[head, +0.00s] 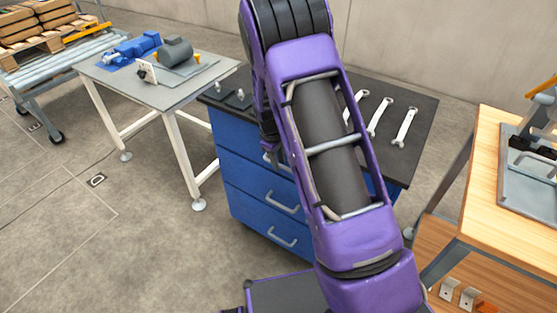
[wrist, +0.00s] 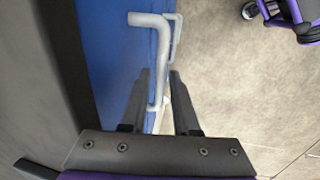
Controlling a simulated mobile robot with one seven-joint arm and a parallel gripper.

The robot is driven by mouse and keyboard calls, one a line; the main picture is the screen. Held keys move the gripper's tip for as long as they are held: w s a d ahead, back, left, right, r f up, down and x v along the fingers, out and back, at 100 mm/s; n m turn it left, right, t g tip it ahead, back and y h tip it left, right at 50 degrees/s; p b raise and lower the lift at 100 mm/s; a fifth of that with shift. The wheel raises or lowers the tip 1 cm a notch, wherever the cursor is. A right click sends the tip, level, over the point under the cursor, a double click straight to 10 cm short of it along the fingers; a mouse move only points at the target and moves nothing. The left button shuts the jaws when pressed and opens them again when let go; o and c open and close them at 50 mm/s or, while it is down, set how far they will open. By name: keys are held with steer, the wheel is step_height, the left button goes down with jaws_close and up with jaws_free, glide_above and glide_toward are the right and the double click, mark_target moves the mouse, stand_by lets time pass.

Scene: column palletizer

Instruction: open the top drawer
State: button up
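The blue drawer cabinet with a dark top (head: 416,155) stands in the middle of the head view. Its top drawer (head: 232,130) looks flush with the front, and its grey handle (head: 276,161) is partly hidden by my arm. In the wrist view, a light grey bar handle (wrist: 158,60) runs between the two dark fingers of my gripper (wrist: 160,72). The fingers are apart, with a gap visible on the right side of the bar; contact on the left side is unclear. The fingertips are hidden in the head view.
Lower drawers have similar handles (head: 283,203). Several wrenches (head: 379,117) lie on the cabinet top. A grey table (head: 215,68) with a motor stands to the left, and a wooden workbench (head: 490,205) to the right. Floor in front of the cabinet's left side is clear.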

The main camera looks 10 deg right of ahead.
jaws_close()
stand_by(1.1)
